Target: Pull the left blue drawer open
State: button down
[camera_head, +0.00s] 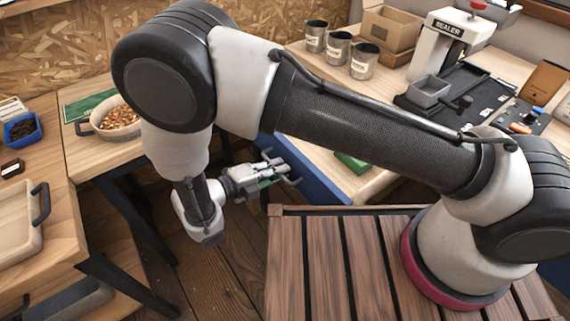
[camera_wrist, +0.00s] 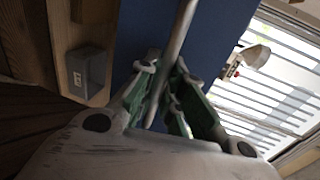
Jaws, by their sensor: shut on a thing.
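The blue drawer front (camera_head: 312,182) shows below the light wood worktop in the head view, partly behind my arm. In the wrist view the blue front (camera_wrist: 140,35) fills the upper middle. A grey metal bar handle (camera_wrist: 179,38) runs along it and passes between the fingers. My gripper (camera_head: 284,170) is at the drawer front, its fingers closed around the handle; the fingers also show in the wrist view (camera_wrist: 164,76). I cannot tell whether the drawer stands out from the cabinet.
My slatted wooden base top (camera_head: 330,260) lies below the arm. Metal cups (camera_head: 339,48), a sealer (camera_head: 450,45) and a black tray stand on the worktop. A side table with a bowl of beans (camera_head: 121,117) is at left. Floor (camera_head: 215,255) between is clear.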

jog(key=shift+s+a, duration=0.35)
jog(key=shift+a, duration=0.25)
jog(key=c, duration=1.5)
grip_release()
jog(key=shift+c, duration=0.2)
jog(key=v, duration=1.2)
